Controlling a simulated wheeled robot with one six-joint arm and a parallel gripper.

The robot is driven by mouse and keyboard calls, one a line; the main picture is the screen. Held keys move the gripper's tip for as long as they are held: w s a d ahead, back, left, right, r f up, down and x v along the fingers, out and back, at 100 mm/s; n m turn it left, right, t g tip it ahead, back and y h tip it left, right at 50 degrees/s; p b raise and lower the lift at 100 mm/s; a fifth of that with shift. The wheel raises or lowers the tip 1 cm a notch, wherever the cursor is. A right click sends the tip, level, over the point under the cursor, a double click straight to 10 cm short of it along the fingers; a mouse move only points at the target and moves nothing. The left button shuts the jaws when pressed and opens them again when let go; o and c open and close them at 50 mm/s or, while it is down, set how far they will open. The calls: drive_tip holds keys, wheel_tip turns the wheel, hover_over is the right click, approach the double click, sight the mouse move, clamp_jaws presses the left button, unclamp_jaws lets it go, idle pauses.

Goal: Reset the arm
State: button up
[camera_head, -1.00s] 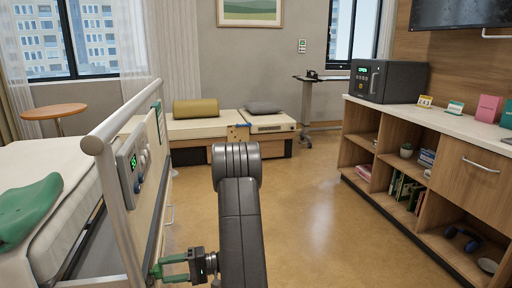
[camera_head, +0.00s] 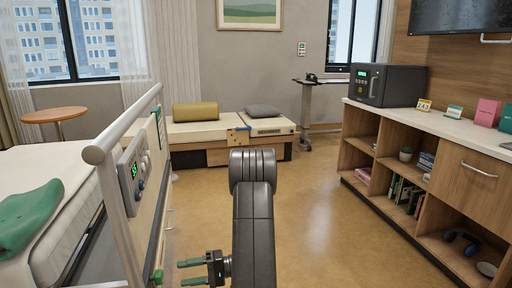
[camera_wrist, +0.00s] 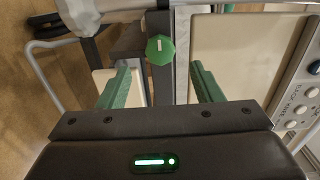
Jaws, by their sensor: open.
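My gripper (camera_head: 181,273) is low in the head view, just right of the bed's end, pointing left. Its two green fingers are apart with nothing between them. In the wrist view, my gripper (camera_wrist: 163,78) also shows open and empty. A green knob (camera_head: 157,276) on the bed end lies a short way left of the fingertips, apart from them. In the wrist view the green octagonal knob (camera_wrist: 160,48) appears beyond the fingers, in line with the gap between them.
The bed rail (camera_head: 110,143) and its control panel (camera_head: 132,172) stand close on the left. A shelf unit (camera_head: 435,190) with a black safe (camera_head: 388,84) runs along the right. A low bench (camera_head: 195,132) is at the back. The floor (camera_head: 315,205) between is clear.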

drive_tip(key=p+v, duration=0.2)
drive_tip(key=v, duration=0.5)
drive_tip(key=s+a+m+p, duration=0.3)
drive_tip(key=a+m+p, duration=0.3)
drive_tip(key=a+m, duration=0.6)
drive_tip(key=m, duration=0.6)
drive_tip(key=shift+a, duration=0.35)
idle(0.6)
